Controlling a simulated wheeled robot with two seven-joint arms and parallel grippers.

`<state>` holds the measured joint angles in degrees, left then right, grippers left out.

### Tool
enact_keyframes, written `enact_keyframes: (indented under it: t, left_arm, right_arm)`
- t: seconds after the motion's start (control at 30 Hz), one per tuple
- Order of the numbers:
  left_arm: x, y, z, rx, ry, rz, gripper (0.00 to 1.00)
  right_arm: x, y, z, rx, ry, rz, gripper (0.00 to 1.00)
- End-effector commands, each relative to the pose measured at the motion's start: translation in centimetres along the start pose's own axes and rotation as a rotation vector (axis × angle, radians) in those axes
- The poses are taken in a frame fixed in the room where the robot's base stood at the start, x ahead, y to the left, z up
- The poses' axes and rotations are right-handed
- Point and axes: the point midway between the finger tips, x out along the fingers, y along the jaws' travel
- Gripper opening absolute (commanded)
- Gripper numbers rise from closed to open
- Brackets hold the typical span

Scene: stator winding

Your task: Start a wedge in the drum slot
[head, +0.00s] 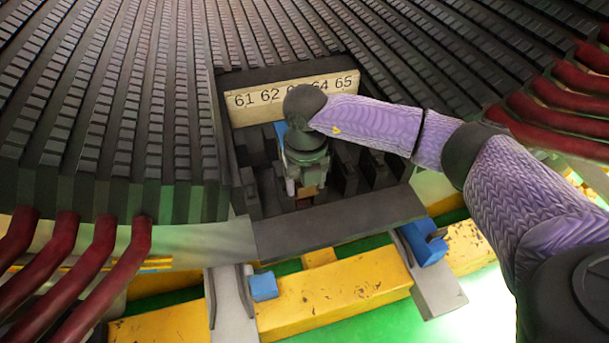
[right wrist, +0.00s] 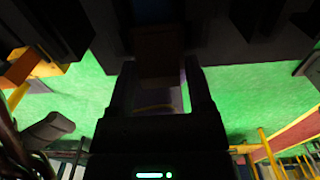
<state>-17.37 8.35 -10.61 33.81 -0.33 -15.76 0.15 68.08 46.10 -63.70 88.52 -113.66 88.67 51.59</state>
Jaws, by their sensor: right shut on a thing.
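The dark drum (head: 110,90) with its rows of slots fills the upper part of the head view. A pale number strip (head: 262,97) reading from 61 to 65 is set in a recess of it, partly covered by my right wrist. My right gripper (head: 306,186) points down in this recess, among dark upright blocks below the strip. It is shut on a small brown wedge (head: 308,191), which shows between the fingers in the right wrist view (right wrist: 158,50). The wedge's far end is in shadow; I cannot tell whether it is in a slot. My left gripper is not in view.
A dark ledge (head: 335,222) runs in front of the recess. Yellow beams (head: 335,290) and grey brackets with blue blocks (head: 264,287) lie below it, over a green floor. Dark red bars (head: 110,265) stick out at the left, and others (head: 560,115) at the right.

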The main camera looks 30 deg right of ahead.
Motion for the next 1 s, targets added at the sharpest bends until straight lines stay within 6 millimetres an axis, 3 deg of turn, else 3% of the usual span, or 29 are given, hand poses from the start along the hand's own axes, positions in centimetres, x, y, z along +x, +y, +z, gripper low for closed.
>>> enact_keyframes:
  t: [0.57,1.0]
  left_arm:
    - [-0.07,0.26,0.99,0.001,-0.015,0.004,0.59]
    - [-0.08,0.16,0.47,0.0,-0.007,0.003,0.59]
  right_arm:
    - [0.06,0.02,0.0,0.0,0.0,0.001,0.07]
    - [0.25,0.02,0.03,0.0,0.0,0.001,0.07]
